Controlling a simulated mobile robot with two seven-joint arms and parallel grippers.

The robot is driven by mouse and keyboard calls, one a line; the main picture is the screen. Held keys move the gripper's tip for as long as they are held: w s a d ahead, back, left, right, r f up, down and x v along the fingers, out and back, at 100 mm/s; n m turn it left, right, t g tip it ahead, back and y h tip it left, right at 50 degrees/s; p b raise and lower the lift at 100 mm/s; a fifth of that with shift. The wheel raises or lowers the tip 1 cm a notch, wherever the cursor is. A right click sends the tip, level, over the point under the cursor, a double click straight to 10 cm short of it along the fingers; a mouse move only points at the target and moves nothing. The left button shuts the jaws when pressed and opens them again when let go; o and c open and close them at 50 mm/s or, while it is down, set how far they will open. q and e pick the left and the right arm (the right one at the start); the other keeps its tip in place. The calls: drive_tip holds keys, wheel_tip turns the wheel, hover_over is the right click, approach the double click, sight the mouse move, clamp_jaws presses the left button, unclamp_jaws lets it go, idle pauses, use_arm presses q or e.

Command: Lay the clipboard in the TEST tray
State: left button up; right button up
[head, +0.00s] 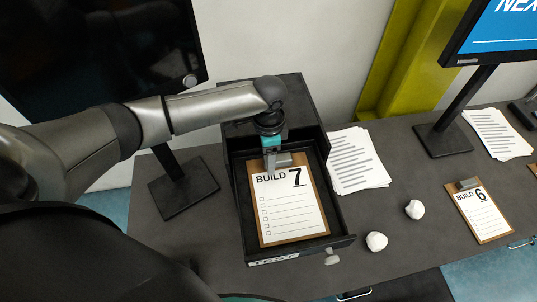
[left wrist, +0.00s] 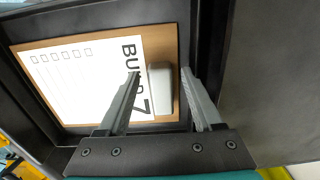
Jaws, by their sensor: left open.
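A brown clipboard (head: 288,238) with a white sheet reading BUILD 7 lies flat in an open dark drawer-like tray (head: 247,217). It also shows in the left wrist view (left wrist: 100,122). The label on the tray's front is too small to read. My left gripper (head: 275,163) is over the clipboard's clip end. In the left wrist view my left gripper (left wrist: 160,72) is open, with its fingers on either side of the grey clip (left wrist: 161,90). A gap shows between the clip and the right finger; contact on the left is unclear. My right gripper is not seen.
A second clipboard reading BUILD 6 (head: 481,213) lies on the desk (head: 420,250) at right. Two crumpled paper balls (head: 376,242) and (head: 414,209), paper sheets (head: 357,165) and a monitor stand (head: 443,140) are right of the tray. Another monitor stand (head: 183,190) is left.

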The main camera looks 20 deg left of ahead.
use_arm(q)
wheel_tip(320, 180, up, 12)
idle(0.6)
idle(0.5)
